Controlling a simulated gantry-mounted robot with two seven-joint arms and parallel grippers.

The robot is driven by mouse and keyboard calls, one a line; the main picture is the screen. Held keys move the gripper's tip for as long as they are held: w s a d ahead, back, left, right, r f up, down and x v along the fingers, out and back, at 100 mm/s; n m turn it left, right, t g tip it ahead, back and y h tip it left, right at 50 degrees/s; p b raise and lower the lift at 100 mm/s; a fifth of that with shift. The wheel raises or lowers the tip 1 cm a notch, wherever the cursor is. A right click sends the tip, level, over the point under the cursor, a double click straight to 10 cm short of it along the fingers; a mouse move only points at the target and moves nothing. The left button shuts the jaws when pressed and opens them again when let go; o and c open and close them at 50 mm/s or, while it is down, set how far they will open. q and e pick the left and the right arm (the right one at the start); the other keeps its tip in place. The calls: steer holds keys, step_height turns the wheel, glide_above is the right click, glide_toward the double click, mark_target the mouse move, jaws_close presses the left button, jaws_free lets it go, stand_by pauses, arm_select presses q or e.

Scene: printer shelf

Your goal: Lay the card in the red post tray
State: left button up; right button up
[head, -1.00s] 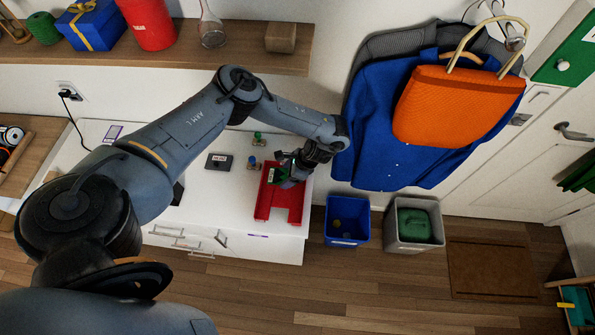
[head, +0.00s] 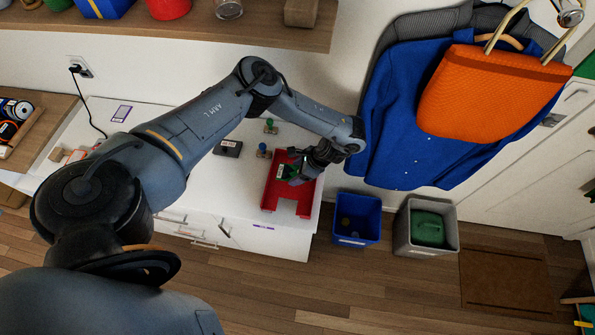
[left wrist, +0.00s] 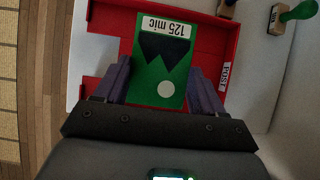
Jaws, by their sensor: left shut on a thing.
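The card (left wrist: 163,62) is green with a black zigzag, a white dot and a white label reading "125 mic". My left gripper (left wrist: 162,88) is shut on it, one finger along each side edge. The red post tray (left wrist: 110,40) lies behind the card in the left wrist view, with a white "POST" label on its wall. In the head view my left gripper (head: 299,174) is over the back part of the red tray (head: 272,199), and only a little of the card shows. I cannot tell whether the card touches the tray floor. My right gripper is not in view.
Two stamps, one green-topped (head: 270,126) and one blue-topped (head: 263,150), and a dark ink pad (head: 228,148) stand near the tray on the white cabinet. A blue bin (head: 357,217) and a grey bin (head: 432,244) are on the floor to the right. A blue jacket (head: 420,135) hangs close by.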

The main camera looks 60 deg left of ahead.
arm_select(q)
steer(key=shift+f+b, duration=0.65)
steer(key=shift+f, duration=0.25)
steer(key=shift+f+b, duration=1.05)
steer(key=shift+f, duration=0.9)
steer(key=o, duration=1.6)
steer(key=shift+r, duration=0.1)
step_height(320, 180, up, 9)
steer(key=p, duration=1)
